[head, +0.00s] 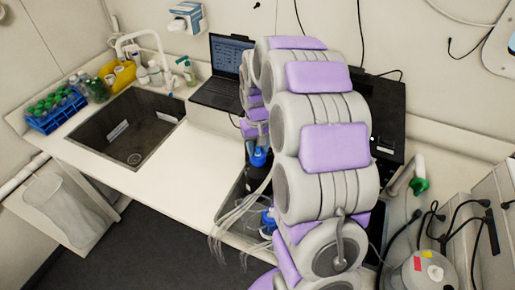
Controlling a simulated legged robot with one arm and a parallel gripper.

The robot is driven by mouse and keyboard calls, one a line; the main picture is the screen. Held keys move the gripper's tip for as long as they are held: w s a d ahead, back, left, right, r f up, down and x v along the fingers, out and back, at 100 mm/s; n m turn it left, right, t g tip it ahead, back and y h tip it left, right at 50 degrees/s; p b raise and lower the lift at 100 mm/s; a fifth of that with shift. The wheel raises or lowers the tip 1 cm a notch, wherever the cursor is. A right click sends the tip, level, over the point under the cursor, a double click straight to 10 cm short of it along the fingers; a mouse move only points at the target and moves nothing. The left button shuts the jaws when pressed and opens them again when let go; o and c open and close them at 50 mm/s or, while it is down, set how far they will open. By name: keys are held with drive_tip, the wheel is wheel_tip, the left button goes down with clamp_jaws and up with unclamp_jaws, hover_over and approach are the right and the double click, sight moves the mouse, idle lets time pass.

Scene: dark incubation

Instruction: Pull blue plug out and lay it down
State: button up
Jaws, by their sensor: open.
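A small blue piece (259,158), which may be the blue plug, shows just left of my arm, on top of a dark bottle-like body (257,179). My gripper (257,146) is at the low end of my arm, right above this blue piece. It is small and partly covered by my arm links. It is open, but I cannot tell whether its fingers are around or only above the blue piece. A second blue part (268,222) shows lower down, partly behind my arm, beside clear tubes (232,220).
My arm blocks the middle of the view. An open laptop (220,88) stands behind on the white counter (130,176). A sink (130,130), a blue rack with green-capped tubes (55,112) and bottles are at left. Cables and a grey vessel (415,272) are at right.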

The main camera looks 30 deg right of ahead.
clamp_jaws()
idle(0.4)
drive_tip(key=shift+r, duration=0.2)
idle(0.3)
drive_tip(key=shift+r+p, duration=0.9)
drive_tip(key=shift+r, duration=1.9)
